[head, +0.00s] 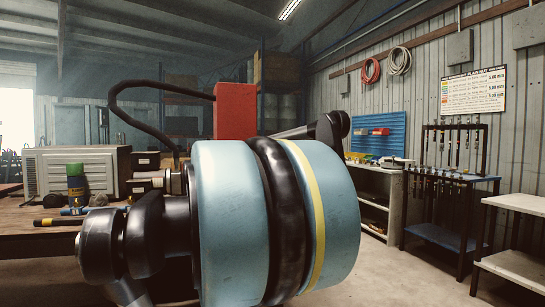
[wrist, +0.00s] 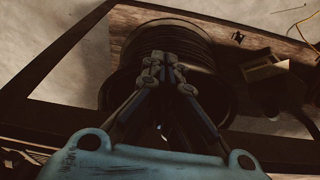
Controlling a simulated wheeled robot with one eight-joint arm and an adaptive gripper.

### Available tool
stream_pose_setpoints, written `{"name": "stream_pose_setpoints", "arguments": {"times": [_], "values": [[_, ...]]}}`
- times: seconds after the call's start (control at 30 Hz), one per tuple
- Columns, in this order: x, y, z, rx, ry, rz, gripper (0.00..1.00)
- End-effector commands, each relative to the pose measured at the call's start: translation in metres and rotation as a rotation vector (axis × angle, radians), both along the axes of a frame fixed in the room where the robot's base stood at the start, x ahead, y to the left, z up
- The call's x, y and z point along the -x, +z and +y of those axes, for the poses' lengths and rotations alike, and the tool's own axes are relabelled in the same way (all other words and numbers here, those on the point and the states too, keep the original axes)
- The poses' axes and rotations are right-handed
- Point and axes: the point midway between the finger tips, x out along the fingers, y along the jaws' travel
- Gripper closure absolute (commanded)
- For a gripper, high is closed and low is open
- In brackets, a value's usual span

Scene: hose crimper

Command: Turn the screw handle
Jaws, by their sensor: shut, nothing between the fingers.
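My gripper (wrist: 158,66) shows in the wrist view with its two dark fingers together and nothing between them. Behind the fingertips is a large dark round body with ribbed rings (wrist: 172,38); whether the fingers touch it I cannot tell. No screw handle can be made out for certain in either view. In the head view my large blue arm link fills the middle and hides my gripper. A red block (head: 236,110) stands behind the link, and a black hose (head: 140,83) arches to its left.
A dark rack with a blue shelf (head: 440,236) and a pale table (head: 515,265) stand at right. Floor shows between them and my arm.

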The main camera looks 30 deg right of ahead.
Motion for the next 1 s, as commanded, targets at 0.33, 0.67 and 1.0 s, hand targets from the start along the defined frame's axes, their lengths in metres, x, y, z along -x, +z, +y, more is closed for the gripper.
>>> {"name": "stream_pose_setpoints", "arguments": {"times": [0.33, 0.67, 1.0], "values": [[-0.087, 0.155, -0.100, 0.017, -0.361, -0.022, 1.00], [-0.135, 0.273, -0.221, 0.039, -0.696, -0.050, 1.00], [-0.143, 0.348, -0.326, 0.058, -0.966, -0.076, 1.00]]}}
